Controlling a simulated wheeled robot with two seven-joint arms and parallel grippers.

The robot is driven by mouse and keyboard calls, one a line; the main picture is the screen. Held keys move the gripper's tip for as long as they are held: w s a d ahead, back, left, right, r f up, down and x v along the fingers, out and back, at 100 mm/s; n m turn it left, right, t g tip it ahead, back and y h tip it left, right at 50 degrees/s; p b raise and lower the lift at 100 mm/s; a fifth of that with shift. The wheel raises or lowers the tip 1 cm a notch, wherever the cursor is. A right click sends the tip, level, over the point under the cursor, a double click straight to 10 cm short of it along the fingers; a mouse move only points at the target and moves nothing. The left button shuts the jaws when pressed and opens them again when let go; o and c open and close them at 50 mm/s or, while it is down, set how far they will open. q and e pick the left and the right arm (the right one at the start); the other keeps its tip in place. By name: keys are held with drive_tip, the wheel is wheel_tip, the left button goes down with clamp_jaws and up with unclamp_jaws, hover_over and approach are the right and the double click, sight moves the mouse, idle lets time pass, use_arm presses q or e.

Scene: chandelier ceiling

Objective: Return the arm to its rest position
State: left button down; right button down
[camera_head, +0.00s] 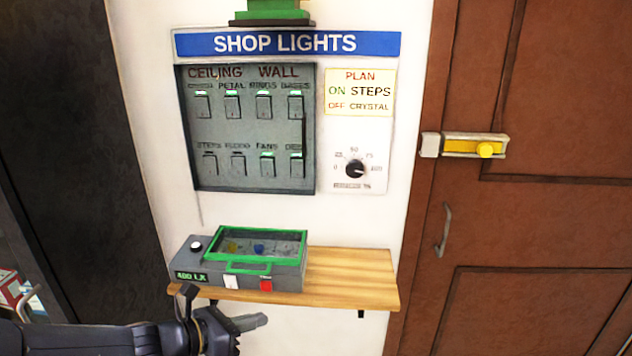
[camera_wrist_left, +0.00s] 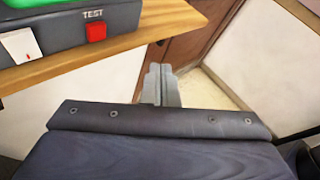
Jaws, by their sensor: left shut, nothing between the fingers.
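My left arm comes in from the lower left in the head view. Its gripper (camera_head: 252,322) is shut and empty, in front of and below the wooden shelf. In the left wrist view the gripper's fingers (camera_wrist_left: 159,85) are together, with the floor and the brown door beyond them. The fingers touch nothing that I can see. My right gripper shows in neither view.
A wooden shelf (camera_head: 350,280) holds a grey box (camera_head: 205,268) with a green-framed top and a red button. Above are the SHOP LIGHTS switch panel (camera_head: 250,140) and a dial (camera_head: 355,169).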

use_arm(q)
drive_tip(key=s+d+r+m+g, duration=0.2)
drive_tip(key=s+r+m+g, duration=0.15)
drive_tip(key=s+m, duration=0.55)
drive_tip(key=s+a+m+y, duration=0.3)
drive_tip(key=s+a+m, duration=0.1)
drive_tip(key=s+m, duration=0.3)
drive_tip(key=s+a+f+m+y, duration=0.1)
drive_tip(key=s+a+m+y, duration=0.3)
drive_tip(key=s+m, duration=0.3)
drive_tip(key=m, duration=0.4)
drive_tip(key=shift+s+f, duration=0.25)
drive_tip(key=shift+f, duration=0.05)
